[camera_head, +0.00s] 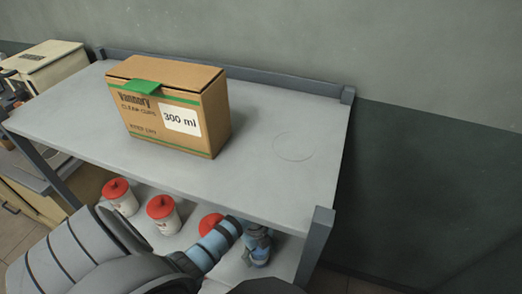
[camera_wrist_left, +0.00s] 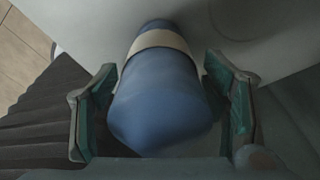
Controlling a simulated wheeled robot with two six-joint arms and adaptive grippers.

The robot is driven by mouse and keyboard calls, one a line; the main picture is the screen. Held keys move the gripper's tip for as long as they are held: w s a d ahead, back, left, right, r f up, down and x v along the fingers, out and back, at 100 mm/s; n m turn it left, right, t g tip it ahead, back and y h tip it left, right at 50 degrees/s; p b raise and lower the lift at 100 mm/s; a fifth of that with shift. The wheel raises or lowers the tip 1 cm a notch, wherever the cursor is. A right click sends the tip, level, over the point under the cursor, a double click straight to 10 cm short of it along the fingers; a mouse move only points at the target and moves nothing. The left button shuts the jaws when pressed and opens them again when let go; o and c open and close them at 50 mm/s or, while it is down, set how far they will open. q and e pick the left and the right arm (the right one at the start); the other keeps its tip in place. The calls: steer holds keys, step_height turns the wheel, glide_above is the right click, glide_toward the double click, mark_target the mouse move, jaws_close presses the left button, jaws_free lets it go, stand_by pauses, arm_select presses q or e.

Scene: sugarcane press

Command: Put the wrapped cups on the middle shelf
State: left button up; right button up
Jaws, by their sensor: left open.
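The wrapped cups (camera_wrist_left: 158,100) appear in the left wrist view as a blue stack with a cream band. They sit between the two green-padded fingers of my left gripper (camera_wrist_left: 160,70), with a gap showing beside the fingers. In the head view my left gripper (camera_head: 257,245) is open at the front right of the shelf unit, below the top board. The middle shelf (camera_head: 233,277) shows as a pale surface under the top board, partly hidden by my left arm. Whether the cups touch the shelf is unclear. My right gripper is not in view.
A brown cardboard box (camera_head: 150,134) marked 300 ml stands on the top board (camera_head: 270,177). White tubs with red lids, such as this one (camera_head: 163,214), stand on the shelf below. A grey corner post (camera_head: 316,246) rises right of my gripper.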

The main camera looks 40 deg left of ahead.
arm_select(q)
steer(key=r+p, duration=0.1)
steer(key=r, duration=0.3)
steer(key=a+r+p, duration=0.1)
steer(key=r, duration=0.2)
steer(key=r+p, duration=0.1)
steer(key=r, duration=0.3)
steer(key=shift+w+a+r, duration=0.2)
steer(key=shift+a+r, duration=0.1)
steer(key=shift+a, duration=0.05)
steer(key=shift+d+f, duration=0.1)
steer(key=shift+f, duration=0.05)
